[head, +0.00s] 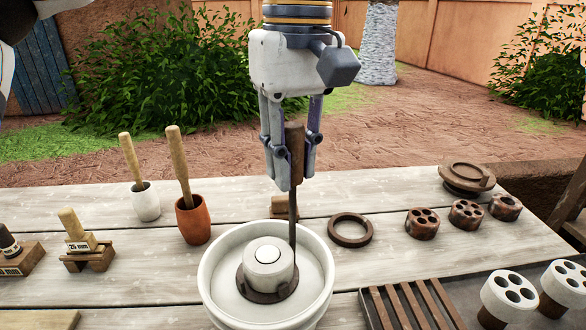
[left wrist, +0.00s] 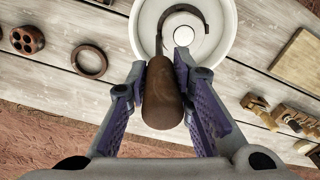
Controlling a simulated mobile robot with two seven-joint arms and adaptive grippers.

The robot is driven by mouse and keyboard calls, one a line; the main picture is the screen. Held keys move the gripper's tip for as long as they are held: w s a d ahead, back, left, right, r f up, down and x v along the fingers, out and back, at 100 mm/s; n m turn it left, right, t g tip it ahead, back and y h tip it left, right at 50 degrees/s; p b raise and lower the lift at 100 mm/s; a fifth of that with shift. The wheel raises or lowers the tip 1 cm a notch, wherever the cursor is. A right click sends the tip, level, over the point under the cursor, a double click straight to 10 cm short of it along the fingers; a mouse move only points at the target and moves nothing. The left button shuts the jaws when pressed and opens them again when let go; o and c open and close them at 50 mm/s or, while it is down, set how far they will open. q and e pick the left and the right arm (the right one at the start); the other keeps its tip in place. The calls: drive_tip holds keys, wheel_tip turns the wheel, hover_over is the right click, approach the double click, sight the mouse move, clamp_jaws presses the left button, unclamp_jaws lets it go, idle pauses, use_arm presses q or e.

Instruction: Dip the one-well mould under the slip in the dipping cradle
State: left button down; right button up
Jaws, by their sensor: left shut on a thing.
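My left gripper (head: 292,165) is shut on the dark brown wooden handle (head: 294,148) of the dipping cradle; the handle also fills the middle of the left wrist view (left wrist: 163,95). A thin dark rod runs down from the handle to the cradle's brown ring (head: 262,289). The pale one-well mould (head: 267,266) stands upright in this ring, its round well facing up. Ring and mould are inside the white basin's rim (head: 210,275). The mould's top and sides show above the pale slip (head: 312,265); whether the ring touches the slip is unclear. My right gripper is out of view.
A loose brown ring (head: 350,240) lies right of the basin, with several brown holed blocks (head: 422,232) beyond. A slatted rack (head: 410,305) and white holed moulds (head: 510,290) stand front right. A terracotta mortar (head: 193,222) and a white one (head: 146,205) stand left.

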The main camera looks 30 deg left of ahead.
sight(293, 125)
use_arm(q)
drive_tip(key=shift+r, duration=2)
idle(0.8)
